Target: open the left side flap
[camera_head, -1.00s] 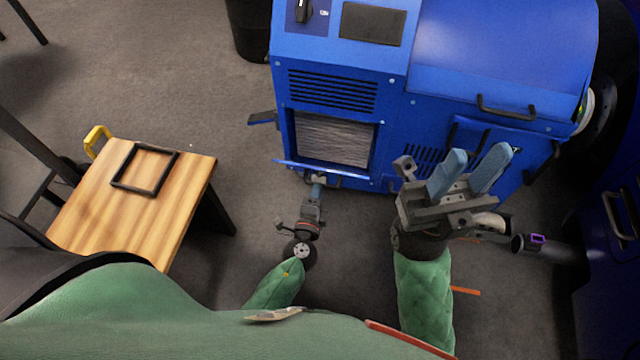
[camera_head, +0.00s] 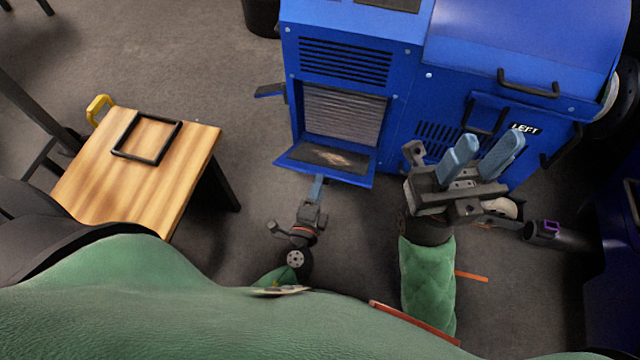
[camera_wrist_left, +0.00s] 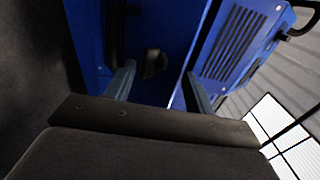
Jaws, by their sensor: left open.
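The blue machine (camera_head: 405,85) has a lowered flap (camera_head: 290,157) at the foot of its slatted opening; its dark inner face shows. My left gripper (camera_head: 317,187) is just below the flap's outer edge; contact is unclear. In the left wrist view its fingers (camera_wrist_left: 160,92) are open and apart, before a blue surface with a black bar (camera_wrist_left: 115,30) and a dark knob (camera_wrist_left: 153,63). A panel marked LEFT (camera_head: 525,128) is at the machine's right, partly hidden by my right gripper (camera_head: 480,150), which is open and empty.
A wooden table (camera_head: 95,190) with a black frame (camera_head: 120,150) stands at the left. A black bin (camera_head: 261,18) is behind. A dark cylinder with a purple mark (camera_head: 560,236) is right of my right gripper. Grey floor is clear between table and machine.

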